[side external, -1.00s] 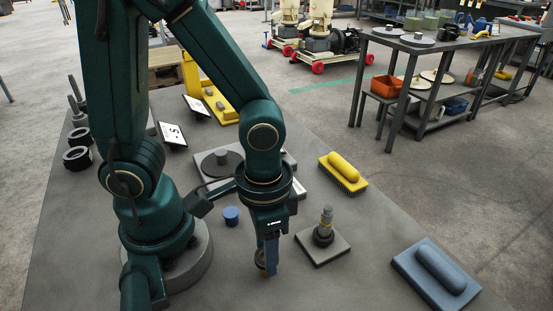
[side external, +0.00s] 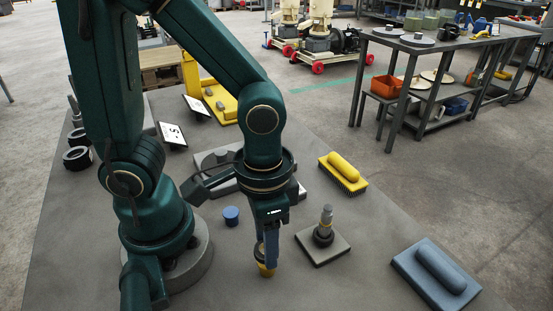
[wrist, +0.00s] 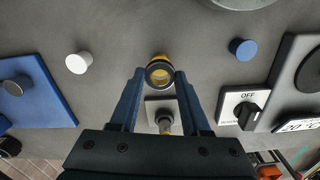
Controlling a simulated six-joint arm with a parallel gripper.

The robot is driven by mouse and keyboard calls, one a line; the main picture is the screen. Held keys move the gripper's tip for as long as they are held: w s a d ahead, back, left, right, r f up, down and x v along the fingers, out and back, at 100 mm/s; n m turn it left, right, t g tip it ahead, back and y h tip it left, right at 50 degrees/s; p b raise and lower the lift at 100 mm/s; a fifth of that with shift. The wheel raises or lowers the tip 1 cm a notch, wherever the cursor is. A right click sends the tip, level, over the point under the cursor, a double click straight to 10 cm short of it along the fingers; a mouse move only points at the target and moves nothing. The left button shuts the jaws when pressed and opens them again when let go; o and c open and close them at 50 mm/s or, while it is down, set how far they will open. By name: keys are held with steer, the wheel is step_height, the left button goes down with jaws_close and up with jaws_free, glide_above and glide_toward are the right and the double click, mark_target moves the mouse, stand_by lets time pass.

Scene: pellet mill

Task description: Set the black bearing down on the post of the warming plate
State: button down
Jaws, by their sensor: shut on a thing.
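My gripper (wrist: 160,82) is shut on a black ring, the black bearing (wrist: 149,76), held between its two blue fingertips. In the side view my gripper (side external: 266,258) is low, near the table's front. Yellow shows around and under the ring; I cannot tell whether it is part of it or a separate thing below. The warming plate (side external: 202,157), a grey plate with a dark disc and short post (side external: 221,155), is behind my arm, partly hidden. In the wrist view its edge and disc (wrist: 312,72) are at the right. The bearing is well apart from it.
A square plate with an upright stepped post (side external: 326,218) stands right of my gripper. A blue cylinder (side external: 231,216) is to its left. An OFF switch panel (wrist: 243,107) is beside the warming plate.

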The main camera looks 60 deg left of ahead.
steer(key=shift+r, duration=2.55)
steer(key=w+a+r+n, duration=0.2)
steer(key=w+a+r, duration=0.5)
steer(key=w+a, duration=0.3)
steer(key=shift+w, duration=0.45)
